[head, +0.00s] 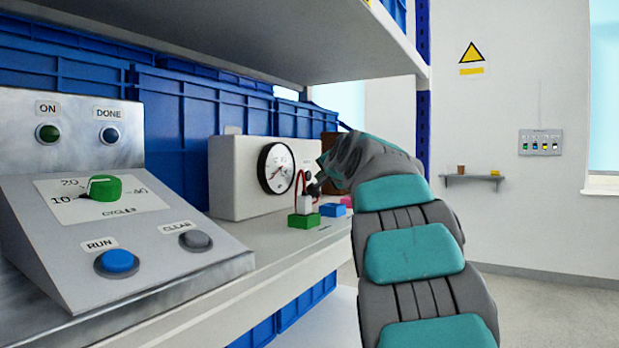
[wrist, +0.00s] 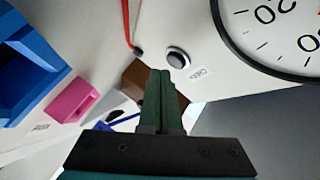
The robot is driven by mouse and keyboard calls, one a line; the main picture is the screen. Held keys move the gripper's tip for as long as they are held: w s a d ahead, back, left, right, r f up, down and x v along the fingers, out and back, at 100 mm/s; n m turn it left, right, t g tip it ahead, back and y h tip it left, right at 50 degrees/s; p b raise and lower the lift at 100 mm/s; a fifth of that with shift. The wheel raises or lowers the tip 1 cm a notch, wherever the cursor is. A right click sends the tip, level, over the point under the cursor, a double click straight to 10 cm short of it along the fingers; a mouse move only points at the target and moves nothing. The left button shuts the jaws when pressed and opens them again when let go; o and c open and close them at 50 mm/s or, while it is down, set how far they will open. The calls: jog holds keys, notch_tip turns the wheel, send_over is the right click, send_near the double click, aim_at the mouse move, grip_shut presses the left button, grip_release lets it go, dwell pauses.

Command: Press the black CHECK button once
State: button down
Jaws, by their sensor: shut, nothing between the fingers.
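The black CHECK button (wrist: 178,57) shows in the wrist view as a round dark cap in a pale ring, with a CHECK label (wrist: 197,72) beside it. It sits on the pale front of the gauge box (head: 228,178). My gripper (wrist: 160,72) is shut and empty, its two green fingers together. In the wrist view the fingertips appear just below and left of the button; a gap shows between them in the picture, and depth is hard to judge. In the head view my gripper (head: 317,187) is in front of the box's right end.
A round gauge (head: 276,168) is left of my gripper. A red lead (head: 297,188) hangs near a green block (head: 304,220), with blue (head: 332,210) and pink (head: 346,201) blocks beside it. A sloped control panel (head: 120,235) stands at left. A shelf (head: 250,35) overhangs.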

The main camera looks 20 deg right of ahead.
jog(key=shift+a, duration=0.1)
dwell(0.6)
jog(key=shift+w+a+r+p, duration=0.1)
jog(key=shift+w+a+p, duration=0.05)
jog(key=shift+w+p, duration=0.15)
jog(key=shift+w+a, duration=0.3)
jog(key=shift+w, duration=0.05)
dwell(0.8)
jog(key=shift+s, duration=0.1)
jog(key=shift+s+d+b, duration=0.3)
jog(key=shift+s+d, duration=0.2)
jog(key=shift+s, duration=0.1)
dwell(0.3)
jog(key=shift+s+d+f+b, duration=0.2)
jog(key=shift+s+d+b, duration=0.45)
jog(key=shift+s, duration=0.25)
jog(key=shift+s+d+r, duration=0.1)
jog(key=shift+s+d, duration=0.8)
jog(key=shift+s, duration=0.15)
